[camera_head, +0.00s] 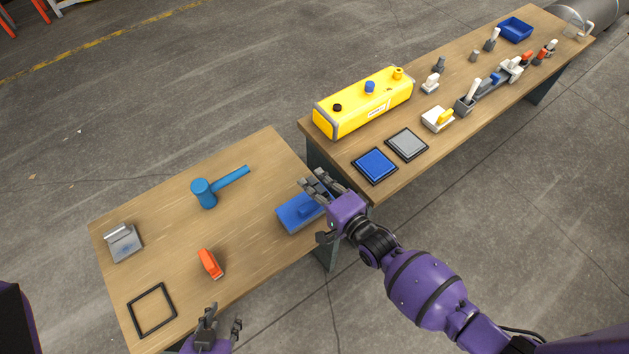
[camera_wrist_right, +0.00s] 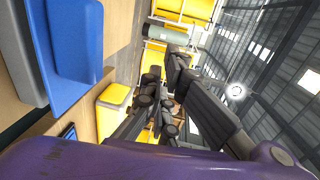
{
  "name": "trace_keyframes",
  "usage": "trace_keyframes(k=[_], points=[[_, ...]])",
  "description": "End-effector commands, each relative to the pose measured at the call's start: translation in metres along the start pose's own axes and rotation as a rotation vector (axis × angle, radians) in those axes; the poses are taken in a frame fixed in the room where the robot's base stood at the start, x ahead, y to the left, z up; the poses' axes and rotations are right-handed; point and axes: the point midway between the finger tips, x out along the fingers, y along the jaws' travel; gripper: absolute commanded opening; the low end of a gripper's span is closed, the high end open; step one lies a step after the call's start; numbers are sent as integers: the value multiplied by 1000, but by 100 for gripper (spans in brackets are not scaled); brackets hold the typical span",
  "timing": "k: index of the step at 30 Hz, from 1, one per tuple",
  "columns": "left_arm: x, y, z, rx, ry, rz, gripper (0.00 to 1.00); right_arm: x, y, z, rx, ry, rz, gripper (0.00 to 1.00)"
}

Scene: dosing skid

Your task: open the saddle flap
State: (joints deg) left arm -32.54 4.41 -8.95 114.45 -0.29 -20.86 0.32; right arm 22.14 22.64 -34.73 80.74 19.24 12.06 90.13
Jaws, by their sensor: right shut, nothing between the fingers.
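A blue piece with a raised block (camera_head: 296,213), likely the saddle flap, lies flat over a grey base at the right end of the near table. It also shows large at the left of the right wrist view (camera_wrist_right: 78,45). My right gripper (camera_head: 319,205) is shut and empty, just above and beside the blue piece's right side; its fingers and wrist hide part of that side. Its dark fingers also show in the right wrist view (camera_wrist_right: 165,105). I cannot tell whether they touch the blue piece. My left gripper (camera_head: 222,317) is open and empty at the near table's front edge.
The near table (camera_head: 255,160) also holds a blue mallet (camera_head: 205,192), an orange piece (camera_head: 210,263), a grey metal block (camera_head: 123,243) and a black frame (camera_head: 152,310). The far table carries a yellow tank (camera_head: 365,103), a blue pad (camera_head: 375,166), a grey pad (camera_head: 407,144) and several small fittings.

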Motion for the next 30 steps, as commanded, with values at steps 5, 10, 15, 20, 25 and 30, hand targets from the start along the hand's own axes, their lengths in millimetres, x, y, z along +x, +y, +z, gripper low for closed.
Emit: trace_keyframes(k=[5,10,15,20,25,30], points=[[-1,0,8,-1,-15,-1,35,0,0,0,0,0,0,0],[-2,-1,12,-2,-22,-2,35,0,0,0,0,0,0,0],[-2,-1,11,-1,-20,-2,35,0,0,0,0,0,0,0],[-2,0,8,-1,-15,-1,35,0,0,0,0,0,0,0],[-1,0,3,3,-6,1,35,-6,1,0,-1,1,1,0],[-1,0,5,2,-9,0,35,-33,2,0,-1,1,3,0]])
